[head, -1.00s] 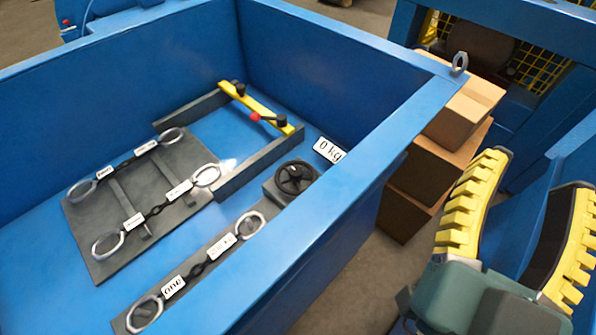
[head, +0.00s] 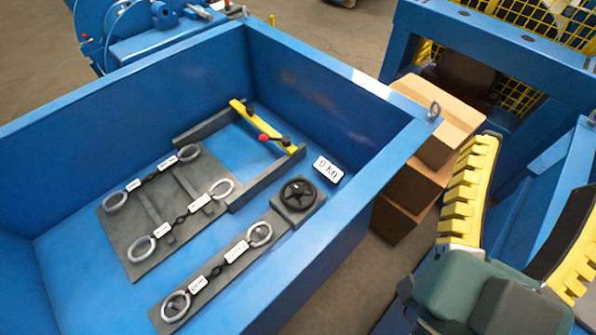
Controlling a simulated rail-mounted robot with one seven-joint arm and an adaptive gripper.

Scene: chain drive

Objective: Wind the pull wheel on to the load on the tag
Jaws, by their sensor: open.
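The black pull wheel (head: 299,194) sits on a grey block inside the blue bin, near its right wall. A white tag reading "0 KG" (head: 328,169) lies on the bin floor just beyond it. A chain (head: 216,271) with two silver rings and white labels lies on a grey strip left of the wheel. My gripper (head: 535,200) has yellow ribbed fingers spread apart. It is empty, outside the bin at the right edge of the view, well away from the wheel. Its right finger is partly cut off by the frame.
A grey plate (head: 150,222) with two more chains lies left in the bin. A yellow bar (head: 256,126) with a red knob (head: 263,138) crosses grey rails. The bin's blue walls (head: 375,150) stand between my gripper and the wheel. Cardboard boxes (head: 435,110) stand outside.

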